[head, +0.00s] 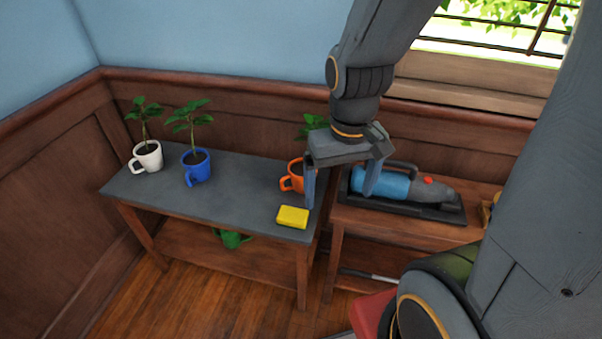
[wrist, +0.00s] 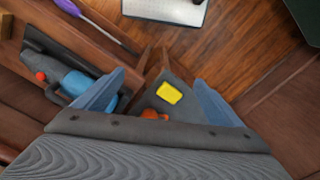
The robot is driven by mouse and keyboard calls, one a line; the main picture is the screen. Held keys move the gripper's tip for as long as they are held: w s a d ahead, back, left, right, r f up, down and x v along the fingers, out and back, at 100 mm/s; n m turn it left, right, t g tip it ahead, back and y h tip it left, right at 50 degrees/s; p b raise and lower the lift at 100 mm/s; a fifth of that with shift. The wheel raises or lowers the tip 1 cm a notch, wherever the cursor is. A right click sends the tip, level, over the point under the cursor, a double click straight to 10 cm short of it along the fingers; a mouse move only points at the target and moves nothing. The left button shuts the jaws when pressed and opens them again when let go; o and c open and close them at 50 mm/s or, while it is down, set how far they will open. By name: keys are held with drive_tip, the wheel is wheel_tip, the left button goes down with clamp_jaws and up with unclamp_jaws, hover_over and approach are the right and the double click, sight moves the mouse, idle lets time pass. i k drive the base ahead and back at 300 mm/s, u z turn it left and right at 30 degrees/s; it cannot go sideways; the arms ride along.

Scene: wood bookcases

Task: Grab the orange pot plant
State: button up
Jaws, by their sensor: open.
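The orange pot plant (head: 292,178) stands on the right end of the grey-topped table (head: 240,184) in the head view. Its mug-like pot has a handle on the left, and its green leaves (head: 313,124) show above. My gripper (head: 340,194) hangs in front of it and hides its right part. The fingers point down, apart and empty. In the wrist view, a small part of the orange pot (wrist: 153,115) shows between the open fingers (wrist: 160,95), close to the gripper's body, which hides the rest.
A yellow sponge-like block (head: 292,217) lies at the table's front right edge. White (head: 147,157) and blue (head: 196,167) potted plants stand at the left. A blue handheld vacuum (head: 400,186) lies on the neighbouring table at the right. The grey tabletop's middle is clear.

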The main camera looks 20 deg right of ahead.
sight(295, 167)
drive_tip(key=z, duration=0.1)
drive_tip(key=k, duration=1)
drive_tip(key=u, duration=0.85)
drive_tip(key=i, duration=1.35)
drive_tip(key=z, duration=0.85)
drive_tip(key=i, duration=0.25)
drive_tip(key=z, duration=0.1)
